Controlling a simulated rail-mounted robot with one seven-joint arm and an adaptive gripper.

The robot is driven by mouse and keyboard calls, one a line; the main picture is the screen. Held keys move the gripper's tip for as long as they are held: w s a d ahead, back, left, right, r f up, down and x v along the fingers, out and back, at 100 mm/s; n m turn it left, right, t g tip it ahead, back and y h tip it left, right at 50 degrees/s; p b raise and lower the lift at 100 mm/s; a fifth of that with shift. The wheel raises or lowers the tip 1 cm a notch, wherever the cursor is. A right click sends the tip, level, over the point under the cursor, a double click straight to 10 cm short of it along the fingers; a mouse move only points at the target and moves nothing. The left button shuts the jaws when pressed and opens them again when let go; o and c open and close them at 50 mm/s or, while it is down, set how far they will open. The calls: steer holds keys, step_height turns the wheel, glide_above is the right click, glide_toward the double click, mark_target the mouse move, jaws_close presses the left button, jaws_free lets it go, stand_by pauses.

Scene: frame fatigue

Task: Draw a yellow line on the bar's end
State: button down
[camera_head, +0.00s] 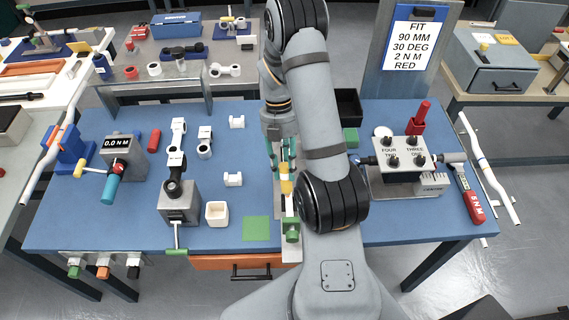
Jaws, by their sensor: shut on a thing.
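My gripper (282,150) points down over a narrow metal fixture with green parts (291,232) in the middle of the blue bench. It is small here and partly hidden by my own arm. It appears shut on a small yellow piece (286,187), whose exact shape I cannot tell. Another white bar (50,155) is tilted in a blue clamp (70,147) at the left. I cannot tell which bar the task means, and I see no yellow line on either.
A torque gauge (119,152) and a grey block with a post (178,203) stand left. A cream cup (217,213) and green pad (256,228) lie near the front. A grey knob box (405,165) and red torque wrench (472,204) are right. A sign (411,45) stands behind.

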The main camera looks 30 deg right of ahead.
steer(key=shift+s+a, duration=0.4)
steer(key=shift+s, duration=0.3)
steer(key=w+d+p, duration=0.1)
steer(key=w+d, duration=0.1)
steer(key=w, duration=0.1)
steer(key=w+p, duration=0.1)
steer(key=w, duration=0.1)
steer(key=shift+d+p, duration=0.3)
steer(key=shift+d, duration=0.1)
steer(key=r+p, duration=0.1)
steer(key=r, duration=0.1)
steer(key=a+r+p, duration=0.1)
steer(key=r+p, duration=0.2)
steer(key=p, duration=0.1)
steer(key=shift+w+a+r, duration=0.2)
steer(key=shift+w+r, duration=0.1)
steer(key=shift+r, duration=0.1)
steer(key=r+p, duration=0.3)
steer(key=shift+w+a, duration=0.15)
steer(key=shift+a, duration=0.15)
